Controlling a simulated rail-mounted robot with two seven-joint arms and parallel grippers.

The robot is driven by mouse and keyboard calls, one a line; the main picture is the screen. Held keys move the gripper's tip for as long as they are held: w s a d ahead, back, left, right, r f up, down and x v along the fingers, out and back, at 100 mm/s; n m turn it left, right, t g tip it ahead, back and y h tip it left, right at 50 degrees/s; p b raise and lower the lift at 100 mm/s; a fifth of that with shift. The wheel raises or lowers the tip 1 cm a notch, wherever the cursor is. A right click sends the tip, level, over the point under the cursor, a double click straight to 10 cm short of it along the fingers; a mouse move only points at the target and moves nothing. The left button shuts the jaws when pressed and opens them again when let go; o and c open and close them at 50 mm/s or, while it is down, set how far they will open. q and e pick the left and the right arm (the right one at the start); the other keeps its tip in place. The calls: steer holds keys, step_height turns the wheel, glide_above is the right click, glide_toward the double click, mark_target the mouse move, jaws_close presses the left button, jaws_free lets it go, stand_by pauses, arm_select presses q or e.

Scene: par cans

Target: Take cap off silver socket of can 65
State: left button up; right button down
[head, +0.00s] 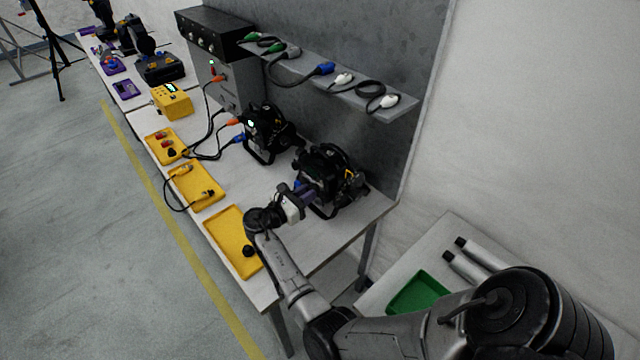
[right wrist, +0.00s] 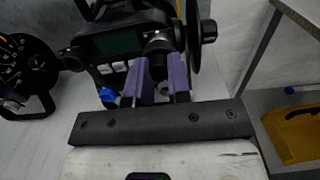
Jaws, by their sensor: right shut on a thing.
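The near black par can (head: 325,172) stands on the workbench, its number not readable. In the right wrist view its body with a dark display (right wrist: 118,43) fills the upper middle. My right gripper (head: 304,191) has reached the can's near side. Its purple fingers (right wrist: 160,72) are shut around a small dark cap with a silvery collar (right wrist: 158,44) at the socket; the fingers partly hide it. A blue socket or cap (right wrist: 107,96) sits just left of the fingers. A second par can (head: 268,132), with cables plugged in, stands farther back. My left gripper is not in view.
A shelf (head: 365,97) with cables hangs above the cans. A green tray (head: 418,291) lies on the side table at right. Bench beside the near tray is clear.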

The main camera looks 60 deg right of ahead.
steer(key=shift+v, duration=1.45)
